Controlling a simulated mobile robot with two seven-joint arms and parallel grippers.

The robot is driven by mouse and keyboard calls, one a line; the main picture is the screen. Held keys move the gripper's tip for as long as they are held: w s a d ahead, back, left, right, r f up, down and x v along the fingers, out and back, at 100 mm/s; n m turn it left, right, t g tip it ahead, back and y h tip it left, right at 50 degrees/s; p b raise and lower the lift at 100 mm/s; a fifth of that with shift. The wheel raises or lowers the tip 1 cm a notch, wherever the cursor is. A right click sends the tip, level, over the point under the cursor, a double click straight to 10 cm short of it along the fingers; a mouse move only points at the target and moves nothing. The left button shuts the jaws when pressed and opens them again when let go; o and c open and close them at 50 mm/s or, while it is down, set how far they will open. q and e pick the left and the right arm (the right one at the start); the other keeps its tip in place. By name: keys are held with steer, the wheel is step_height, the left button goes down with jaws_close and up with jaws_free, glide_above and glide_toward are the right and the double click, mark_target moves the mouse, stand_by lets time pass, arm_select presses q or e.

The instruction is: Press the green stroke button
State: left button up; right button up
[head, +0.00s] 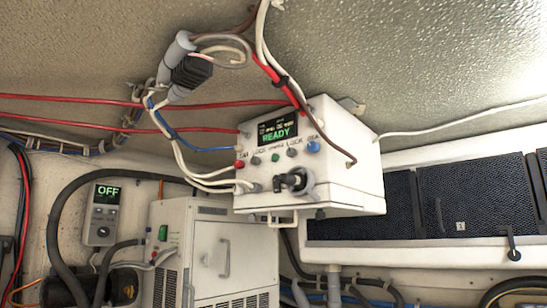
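A white control box (333,170) hangs under the ceiling in the middle of the head view. Its small dark screen (278,129) shows READY in green letters. Below the screen is a row of small buttons with labels too small to read surely. The green button (275,157) is in the middle of the row. Nothing covers the green button. Neither of my grippers is in view.
A black fitting (293,181) sticks out below the buttons. Cables and a grey connector (176,56) hang left of the box. A white cabinet (215,250) stands below left, beside a grey unit (104,214) reading OFF. Dark panels (430,200) are at right.

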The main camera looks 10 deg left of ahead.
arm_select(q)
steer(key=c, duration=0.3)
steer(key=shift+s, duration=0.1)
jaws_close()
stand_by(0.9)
